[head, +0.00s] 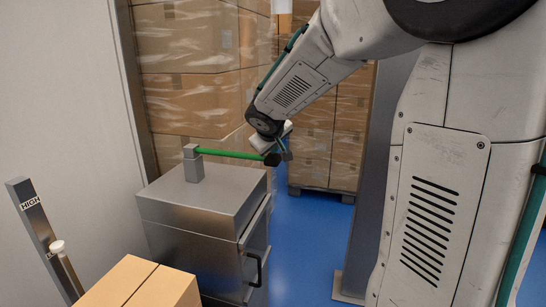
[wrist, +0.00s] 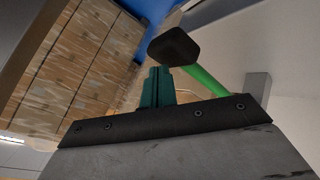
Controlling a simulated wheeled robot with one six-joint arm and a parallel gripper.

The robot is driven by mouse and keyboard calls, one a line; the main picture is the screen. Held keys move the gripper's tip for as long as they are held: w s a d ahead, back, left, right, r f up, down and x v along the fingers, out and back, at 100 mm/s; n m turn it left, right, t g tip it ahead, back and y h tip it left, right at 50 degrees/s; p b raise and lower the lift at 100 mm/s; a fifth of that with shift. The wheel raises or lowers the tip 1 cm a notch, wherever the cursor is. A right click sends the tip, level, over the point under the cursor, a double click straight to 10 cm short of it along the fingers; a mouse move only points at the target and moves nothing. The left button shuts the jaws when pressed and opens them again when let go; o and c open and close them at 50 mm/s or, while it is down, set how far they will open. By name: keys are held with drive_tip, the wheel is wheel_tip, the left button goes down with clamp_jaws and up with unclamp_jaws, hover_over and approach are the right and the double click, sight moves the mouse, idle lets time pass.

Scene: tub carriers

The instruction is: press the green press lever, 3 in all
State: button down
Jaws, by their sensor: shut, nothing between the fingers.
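The green press lever (head: 225,153) is a bar that runs from a short grey post (head: 193,164) to a black knob (head: 272,159). It stands roughly level above a steel cabinet. My gripper (head: 286,154) is at the knob end, just right of the knob. In the wrist view my teal fingers (wrist: 157,88) are together and empty, close to the black knob (wrist: 174,47) and the green bar (wrist: 206,82). I cannot tell whether they touch the lever.
The steel cabinet (head: 200,205) has a black door handle (head: 257,270). A cardboard box (head: 140,286) is in front, and a bar marked HIGH (head: 42,230) is at left. Wrapped carton stacks (head: 190,90) stand behind. Blue floor (head: 305,240) is clear to the right.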

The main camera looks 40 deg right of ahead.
sight(273, 160)
drive_tip(key=shift+f, duration=2.5)
idle(2.2)
drive_tip(key=shift+r, duration=2.95)
drive_tip(key=shift+r, duration=2.5)
